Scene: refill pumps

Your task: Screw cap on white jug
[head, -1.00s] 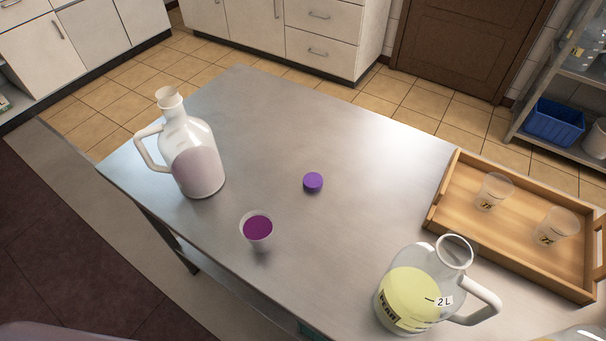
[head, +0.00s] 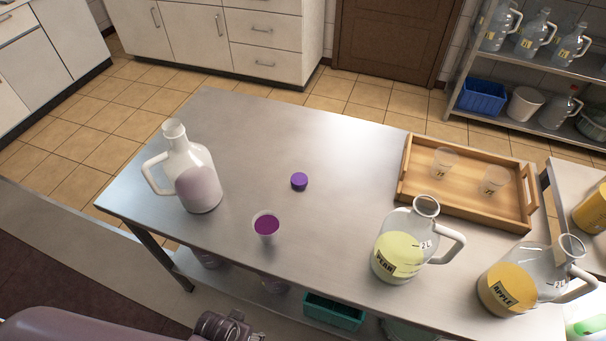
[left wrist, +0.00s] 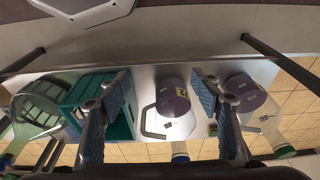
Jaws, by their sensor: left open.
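The jug with pale, whitish-lilac contents (head: 198,188) stands upright at the left of the steel table in the head view. Its white handle faces left and its mouth is open, with no cap on it. A small purple cap (head: 299,181) lies on the table to the right of the jug, apart from it. My left arm comes in at the bottom left, below the table's near edge. In the left wrist view my left gripper (left wrist: 160,105) has its two fingers wide apart, with nothing held between them. My right gripper does not show.
A pear jug (head: 398,256), an apple jug (head: 508,290) and a wooden tray (head: 470,207) with two cups are at right. Under the table is a teal crate (head: 334,312). The table's middle back is clear.

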